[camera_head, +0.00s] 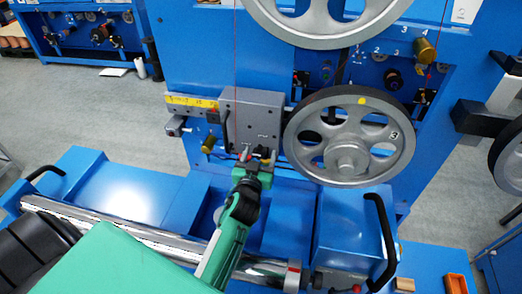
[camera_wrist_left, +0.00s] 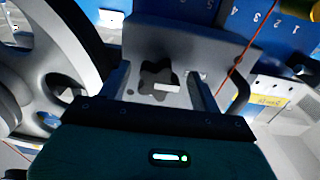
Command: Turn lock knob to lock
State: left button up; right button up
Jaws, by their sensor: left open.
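A dark star-shaped knob (camera_wrist_left: 158,78), which looks like the lock knob, sits on the grey block in the left wrist view. A small pale bar shows across its lower part. My left gripper (camera_wrist_left: 160,92) is open, with one finger on each side of the knob. I cannot tell whether the fingers touch it. In the head view my left gripper (camera_head: 256,160) is at the lower front of the grey block (camera_head: 252,112), and the knob is hard to make out there. My right gripper is not in view.
A large spoked wheel (camera_head: 349,163) is just right of the grey block, with another wheel (camera_head: 324,42) above. A thin red cord (camera_head: 235,62) runs down to the block. A brass knob (camera_head: 208,144) is to the left. A black handle (camera_head: 388,232) stands at lower right.

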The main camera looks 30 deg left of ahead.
pick_arm(q)
jog(key=shift+r, duration=0.1)
jog(key=shift+s, duration=0.1)
jog(key=shift+c, duration=0.7)
jog(key=c, duration=0.8)
jog(key=shift+m, duration=0.4)
jog(key=shift+c, duration=0.2)
jog(key=shift+m, duration=0.6)
jog(key=m, duration=0.2)
jog(key=shift+m, duration=0.3)
jog(key=m, duration=0.4)
jog(key=shift+r+p, duration=0.1)
jog(key=shift+p, duration=0.25)
jog(key=m, duration=0.5)
jog(key=shift+p, duration=0.3)
jog(key=m, duration=0.3)
jog(key=shift+p, duration=0.3)
jog(key=shift+m, duration=0.6)
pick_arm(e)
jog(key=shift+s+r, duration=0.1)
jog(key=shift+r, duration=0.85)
pick_arm(q)
jog(key=shift+m, duration=0.3)
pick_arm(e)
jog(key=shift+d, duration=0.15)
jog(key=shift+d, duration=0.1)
